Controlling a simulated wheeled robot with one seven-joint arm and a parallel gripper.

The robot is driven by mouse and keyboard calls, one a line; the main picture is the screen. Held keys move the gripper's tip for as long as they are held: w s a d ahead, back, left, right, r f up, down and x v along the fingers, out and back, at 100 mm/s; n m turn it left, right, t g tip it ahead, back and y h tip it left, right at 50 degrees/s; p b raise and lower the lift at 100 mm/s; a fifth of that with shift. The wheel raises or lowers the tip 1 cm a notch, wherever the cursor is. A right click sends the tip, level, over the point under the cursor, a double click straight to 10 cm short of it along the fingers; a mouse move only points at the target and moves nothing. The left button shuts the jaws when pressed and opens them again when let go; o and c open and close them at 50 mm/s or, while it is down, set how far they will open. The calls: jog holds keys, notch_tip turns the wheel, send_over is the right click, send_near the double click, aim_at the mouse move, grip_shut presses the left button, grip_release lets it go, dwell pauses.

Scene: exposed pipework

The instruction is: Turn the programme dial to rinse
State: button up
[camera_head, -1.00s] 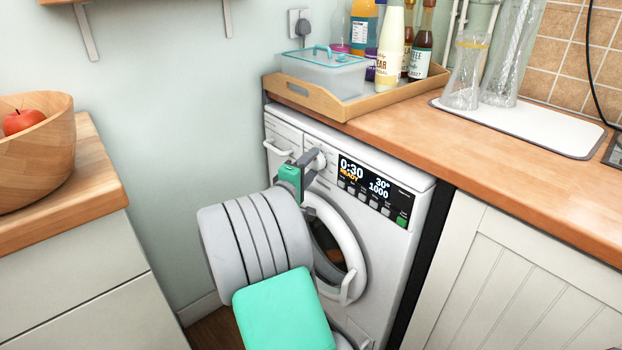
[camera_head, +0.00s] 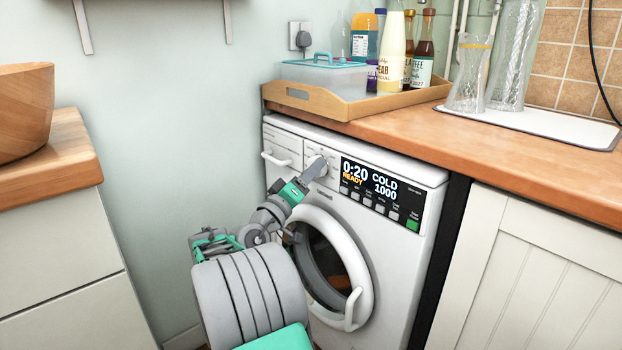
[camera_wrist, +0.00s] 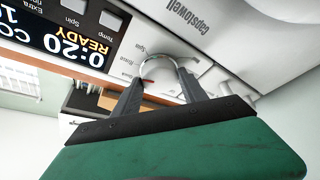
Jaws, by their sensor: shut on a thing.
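The programme dial (camera_head: 311,159) is a round knob on the washing machine (camera_head: 400,250) panel, left of the display. My gripper (camera_head: 319,169) is shut on the dial, its fingers on either side of the rim. In the wrist view the fingers (camera_wrist: 158,84) straddle the dial (camera_wrist: 160,66), which has a shiny rim. Small upside-down labels beside it seem to read Spin and Rinse; its pointer is not clear. The display (camera_head: 382,189) reads 0:20, READY, COLD and 1000.
The round door (camera_head: 362,260) is below the dial, behind part of my arm. A wooden worktop (camera_head: 480,140) overhangs the machine, with a wooden tray (camera_head: 350,108) of bottles and a box on it. A cabinet with a wooden bowl (camera_head: 25,108) stands at left.

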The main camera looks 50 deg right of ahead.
dwell(0.3)
jog(key=o, duration=1.4)
